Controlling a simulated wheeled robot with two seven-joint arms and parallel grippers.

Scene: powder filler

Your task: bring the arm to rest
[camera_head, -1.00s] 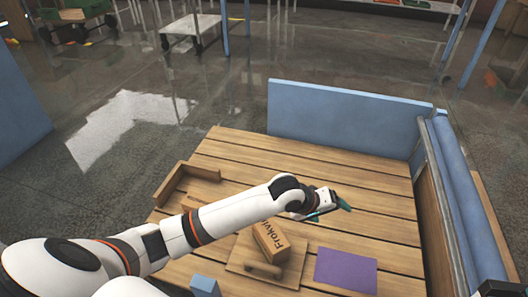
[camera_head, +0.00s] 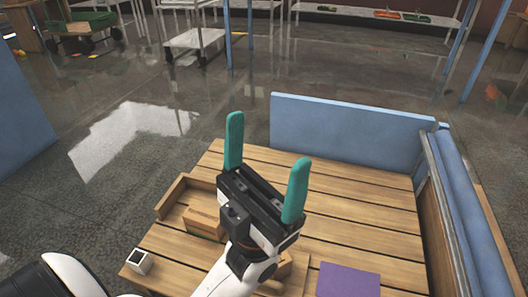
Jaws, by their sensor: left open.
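My left gripper (camera_head: 268,140) is raised above the wooden slatted table, with its two green fingers pointing up and spread wide apart. Nothing is between the fingers. My left arm comes in from the bottom edge, and its white wrist part stands below the gripper. The gripper and wrist hide the middle of the table and most of a wooden box (camera_head: 285,268) behind them. My right gripper does not show.
The wooden table (camera_head: 350,205) has blue panels (camera_head: 350,124) at its back and right. On it are a brown box (camera_head: 204,221) by a wooden corner rail (camera_head: 170,197), a small white cube (camera_head: 140,262) and a purple sheet (camera_head: 348,281). The right half is mostly clear.

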